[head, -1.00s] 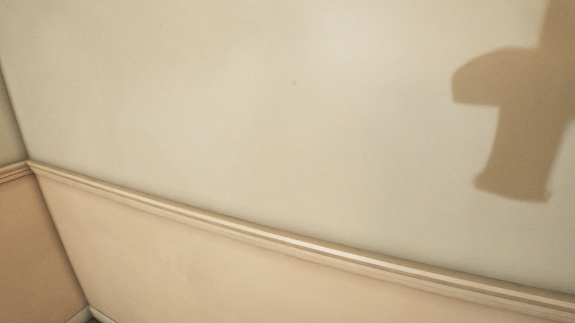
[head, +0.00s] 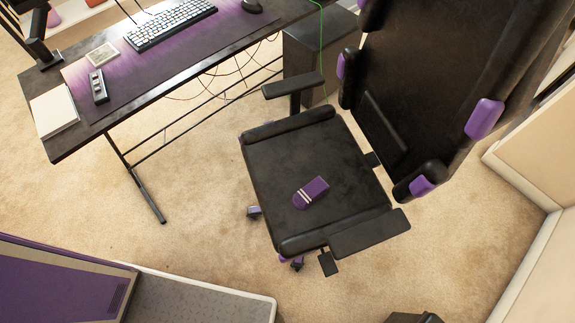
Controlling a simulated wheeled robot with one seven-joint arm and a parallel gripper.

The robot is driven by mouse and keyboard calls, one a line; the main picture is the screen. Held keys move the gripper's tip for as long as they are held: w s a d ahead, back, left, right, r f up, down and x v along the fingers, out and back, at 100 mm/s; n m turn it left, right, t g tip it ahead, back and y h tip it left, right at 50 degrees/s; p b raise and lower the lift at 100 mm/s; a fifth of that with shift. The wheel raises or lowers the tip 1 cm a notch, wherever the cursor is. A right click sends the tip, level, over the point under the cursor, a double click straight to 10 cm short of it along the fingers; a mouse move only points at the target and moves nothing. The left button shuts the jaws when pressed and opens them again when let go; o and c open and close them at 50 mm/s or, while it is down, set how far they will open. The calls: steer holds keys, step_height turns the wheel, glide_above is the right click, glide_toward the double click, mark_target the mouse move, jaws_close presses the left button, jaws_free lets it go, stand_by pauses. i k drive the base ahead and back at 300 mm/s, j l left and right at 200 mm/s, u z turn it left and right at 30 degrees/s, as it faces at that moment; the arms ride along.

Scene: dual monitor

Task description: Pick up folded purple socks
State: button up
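The folded purple socks (head: 311,192) lie on the seat of a black office chair (head: 270,165), right of the seat's middle. They are a small purple bundle with two pale stripes near the lower left end. Nothing covers them. My gripper cannot be made out in the head view; only a dark shape of unclear nature shows at the bottom edge.
The chair's armrests (head: 370,233) flank the seat, and its tall back rises at upper right. A black desk (head: 75,138) with a keyboard (head: 170,24) stands at upper left. A purple and grey piece (head: 200,300) is at lower left. Carpet between is clear.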

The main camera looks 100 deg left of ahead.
mark_target(307, 196)
steer(key=k+l+u, duration=0.1)
steer(key=u, duration=0.35)
steer(key=l+u, duration=0.1)
steer(key=u, duration=0.3)
steer(key=k+u, duration=0.15)
steer(key=u, duration=0.3)
steer(key=k+u, duration=0.1)
steer(key=u, duration=0.3)
steer(key=k+j, duration=0.1)
steer(key=k, duration=0.35)
steer(key=i+u, duration=0.2)
steer(key=u, duration=0.15)
steer(key=i+l+u, duration=0.1)
steer(key=u, duration=0.3)
steer(key=i+l+u, duration=0.15)
steer(key=u, duration=0.2)
steer(key=i, duration=0.05)
